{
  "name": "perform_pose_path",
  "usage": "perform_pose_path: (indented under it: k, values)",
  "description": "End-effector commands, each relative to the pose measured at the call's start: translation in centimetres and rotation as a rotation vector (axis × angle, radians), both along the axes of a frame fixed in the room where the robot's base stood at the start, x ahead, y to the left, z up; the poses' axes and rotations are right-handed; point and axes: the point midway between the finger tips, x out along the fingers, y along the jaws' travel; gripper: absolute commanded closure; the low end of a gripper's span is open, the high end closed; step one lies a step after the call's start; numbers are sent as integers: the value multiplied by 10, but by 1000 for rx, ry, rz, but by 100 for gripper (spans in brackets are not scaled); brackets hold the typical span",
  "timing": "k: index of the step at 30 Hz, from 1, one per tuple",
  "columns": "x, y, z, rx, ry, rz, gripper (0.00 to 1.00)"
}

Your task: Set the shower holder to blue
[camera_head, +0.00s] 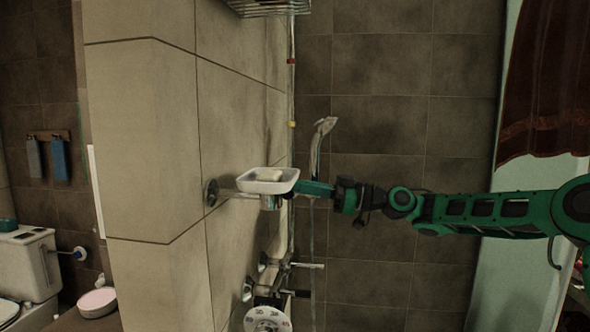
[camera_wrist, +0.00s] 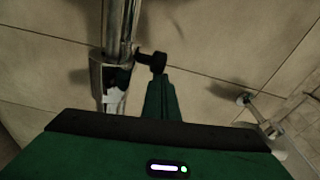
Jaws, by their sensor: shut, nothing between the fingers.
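The shower bar (camera_head: 291,95) runs upright beside the tiled wall, with a red mark (camera_head: 292,61) high up and a yellow mark (camera_head: 292,124) lower down. I see no blue mark. The shower head (camera_head: 324,126) stands above my gripper. In the wrist view, the shower holder (camera_wrist: 97,75) wraps the metal bar (camera_wrist: 119,30), with a dark knob (camera_wrist: 152,61) on its right side. My gripper (camera_wrist: 160,80) is shut and empty, its green fingertips just below the knob; I cannot tell if they touch it. In the head view my gripper (camera_head: 296,189) is beside the soap dish.
A white soap dish (camera_head: 253,185) with soap (camera_head: 270,174) juts from the wall close to my gripper. Taps (camera_head: 305,266) stick out below. A wire rack (camera_head: 265,8) hangs above. A dark red curtain (camera_head: 545,90) is at the right.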

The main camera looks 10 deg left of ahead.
Motion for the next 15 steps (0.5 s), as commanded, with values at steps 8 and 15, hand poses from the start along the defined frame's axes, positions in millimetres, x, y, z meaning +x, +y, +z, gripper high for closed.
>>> perform_pose_path:
  k: [8, 15]
  values:
    - [0, 0, -14, -1, 2, 0, 100]
    - [0, 0, -15, -1, 2, 0, 100]
